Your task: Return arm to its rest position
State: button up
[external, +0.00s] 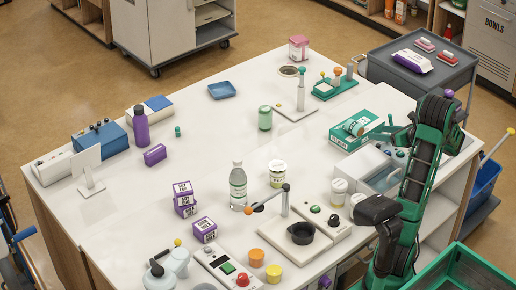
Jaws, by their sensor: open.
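My green and black arm rises at the right edge of the white table (110,215) and bends at a high joint. My gripper (383,132) is at the right side of the table, by a green and white box (345,137). It is small in this view and partly merges with the things behind it. Its jaws are open and I see nothing held in them. I cannot tell whether the gripper touches the box.
A dark cart (400,72) is behind at right.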

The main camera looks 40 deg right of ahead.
jog(key=s+d+n+g+h, duration=0.1)
jog(key=s, duration=0.1)
jog(key=s+d+n+g+h, duration=0.1)
jog(key=s+d+n, duration=0.1)
jog(key=s+d+n+g+h, duration=0.1)
jog(key=s, duration=0.1)
jog(key=shift+s+d+r+n+g, duration=0.1)
jog(key=shift+d+r+n+g, duration=0.1)
jog(key=shift+n+g, duration=0.2)
jog(key=s+a+r+n+g+h, duration=0.25)
jog(key=s+n+g, duration=0.4)
jog(key=s, duration=0.65)
jog(key=s+a+f+n+g+y, duration=0.1)
jog(key=s+a+f+n, duration=0.1)
jog(key=a+n, duration=0.4)
jog(key=s+a+f+n+g+y, duration=0.1)
jog(key=a+n, duration=0.5)
jog(key=a, duration=0.8)
jog(key=s+a+f+n+g+y, duration=0.1)
jog(key=s+a+f+n+y, duration=0.2)
jog(key=a+n, duration=0.4)
jog(key=a, duration=0.4)
jog(key=shift+s, duration=0.4)
